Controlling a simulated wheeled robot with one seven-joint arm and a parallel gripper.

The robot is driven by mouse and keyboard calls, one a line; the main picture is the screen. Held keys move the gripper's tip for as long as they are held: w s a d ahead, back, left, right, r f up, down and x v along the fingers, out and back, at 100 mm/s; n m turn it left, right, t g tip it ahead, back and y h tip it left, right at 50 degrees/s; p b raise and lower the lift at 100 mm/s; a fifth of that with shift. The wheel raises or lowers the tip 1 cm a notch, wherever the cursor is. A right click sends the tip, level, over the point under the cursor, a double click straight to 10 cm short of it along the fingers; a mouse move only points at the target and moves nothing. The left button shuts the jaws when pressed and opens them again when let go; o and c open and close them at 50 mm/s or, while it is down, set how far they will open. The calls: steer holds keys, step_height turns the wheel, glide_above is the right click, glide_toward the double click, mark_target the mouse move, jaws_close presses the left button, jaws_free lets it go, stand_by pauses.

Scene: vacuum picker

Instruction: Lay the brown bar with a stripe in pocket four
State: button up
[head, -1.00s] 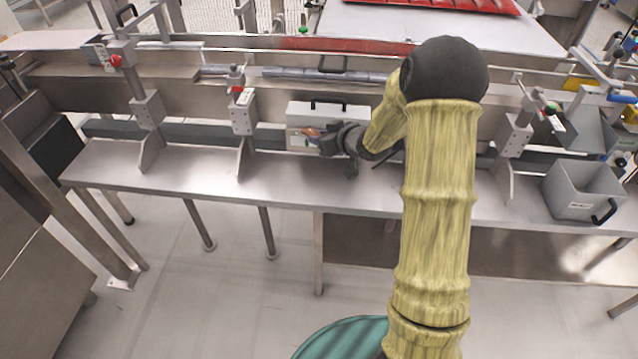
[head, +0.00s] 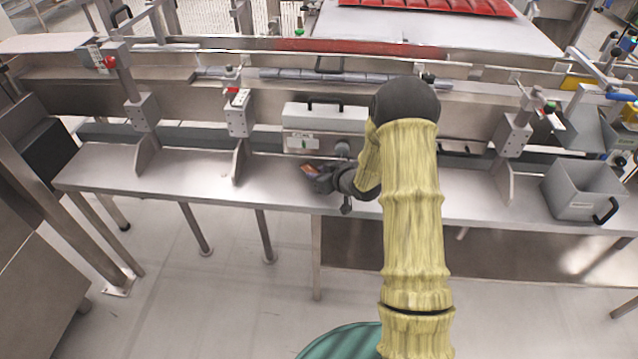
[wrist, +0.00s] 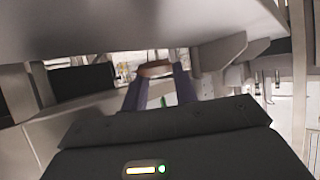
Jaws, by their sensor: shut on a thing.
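My gripper (head: 312,172) is just above the front part of the steel bench top in the head view. It is shut on a small brown bar (head: 308,168). In the wrist view the brown bar (wrist: 154,69) sits crosswise between the two fingertips of my gripper (wrist: 157,82). The stripe on the bar cannot be made out at this size. I cannot tell which part of the scene is pocket four.
A steel bench (head: 200,180) runs across the view. A white box with a black handle (head: 330,118) stands behind my gripper. Upright metal brackets (head: 240,115) stand to the left. A grey bin (head: 575,190) stands at the right end. The bench left of my gripper is clear.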

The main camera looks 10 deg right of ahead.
steer(key=shift+f, duration=1.95)
steer(key=shift+f, duration=0.15)
steer(key=o, duration=1)
steer(key=shift+c, duration=0.2)
steer(key=shift+s+d+r, duration=0.1)
steer(key=shift+r, duration=0.15)
steer(key=v, duration=1.1)
steer(key=shift+s, duration=0.35)
steer(key=shift+d+r, duration=0.1)
steer(key=shift+r, duration=0.05)
